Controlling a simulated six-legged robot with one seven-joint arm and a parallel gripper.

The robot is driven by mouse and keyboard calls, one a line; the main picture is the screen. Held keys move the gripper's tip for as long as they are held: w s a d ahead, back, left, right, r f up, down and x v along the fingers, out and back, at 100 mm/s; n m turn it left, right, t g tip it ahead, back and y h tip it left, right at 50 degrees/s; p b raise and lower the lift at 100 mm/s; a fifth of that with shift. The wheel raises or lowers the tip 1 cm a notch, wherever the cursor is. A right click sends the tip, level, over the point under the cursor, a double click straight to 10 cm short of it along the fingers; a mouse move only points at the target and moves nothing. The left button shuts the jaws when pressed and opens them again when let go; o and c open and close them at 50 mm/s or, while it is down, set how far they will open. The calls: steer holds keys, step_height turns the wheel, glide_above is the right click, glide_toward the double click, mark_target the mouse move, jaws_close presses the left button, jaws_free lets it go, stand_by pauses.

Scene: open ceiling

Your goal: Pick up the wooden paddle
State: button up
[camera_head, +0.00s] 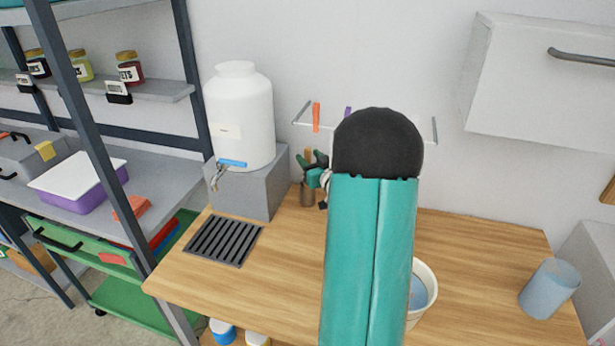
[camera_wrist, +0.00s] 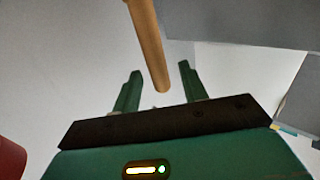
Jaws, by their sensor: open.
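The wooden paddle shows in the wrist view as a light brown, rounded handle (camera_wrist: 149,45). It comes in from the top edge, and its end lies in the gap between my fingers, with space visible on both sides. My gripper (camera_wrist: 160,68) has two green fingers and is open, not closed on the handle. In the head view my gripper (camera_head: 311,159) is small beside my arm, just above a brown pot (camera_head: 308,196) on the wooden counter. A thin brown piece shows between the fingers there, likely the paddle. Its lower part is hidden.
A white water dispenser (camera_head: 240,115) stands on a grey block (camera_head: 255,185) left of the pot. A dark drain grate (camera_head: 224,241) lies in front. My arm partly hides a white bucket (camera_head: 424,285). A bluish cup (camera_head: 550,288) stands at right.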

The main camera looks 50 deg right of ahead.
steer(key=shift+x, duration=1.05)
steer(key=shift+c, duration=0.4)
jaws_close()
